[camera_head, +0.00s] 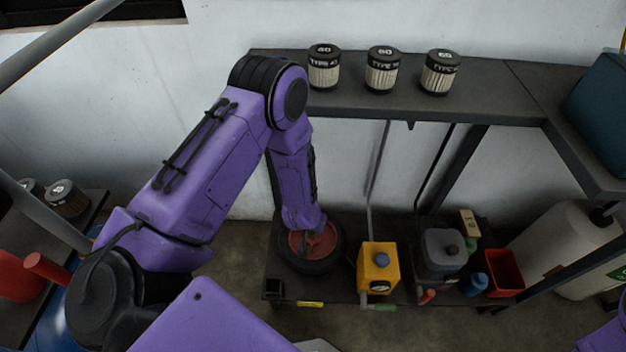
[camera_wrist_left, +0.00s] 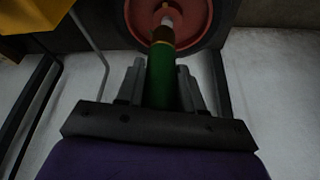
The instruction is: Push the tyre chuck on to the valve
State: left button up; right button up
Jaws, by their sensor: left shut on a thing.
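The tyre chuck (camera_wrist_left: 160,82) has a green body and a brownish collar at its far end. My left gripper (camera_wrist_left: 161,76) is shut on it, one grey finger on each side. The chuck points at the wheel's red hub (camera_wrist_left: 145,12), where a small pale valve (camera_wrist_left: 167,20) shows just beyond the collar. I cannot tell whether chuck and valve touch. In the head view the wheel's black tyre (camera_head: 307,267) lies on the low shelf, and my left forearm reaches down over its red hub, hiding the gripper and chuck. My right gripper is not in view.
A yellow box (camera_head: 378,262) and a grey container (camera_head: 441,250) stand right of the wheel, with a red bin (camera_head: 503,272) beyond. The dark upper shelf (camera_head: 460,105) carries three filter canisters (camera_head: 382,70). A white tank (camera_head: 570,250) stands at the right.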

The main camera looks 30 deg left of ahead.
aim_at(311, 238)
pick_arm(q)
jog(key=shift+s+d+f+b, duration=0.1)
jog(key=shift+f+b, duration=0.35)
jog(key=shift+f, duration=0.05)
notch_tip(311, 238, down, 4)
jog(key=b, duration=0.3)
jog(key=shift+f, duration=0.35)
jog(key=shift+p, duration=0.35)
dwell(0.8)
jog(key=shift+f+b, duration=1.4)
jog(key=shift+f, duration=0.4)
jog(key=o, duration=1.2)
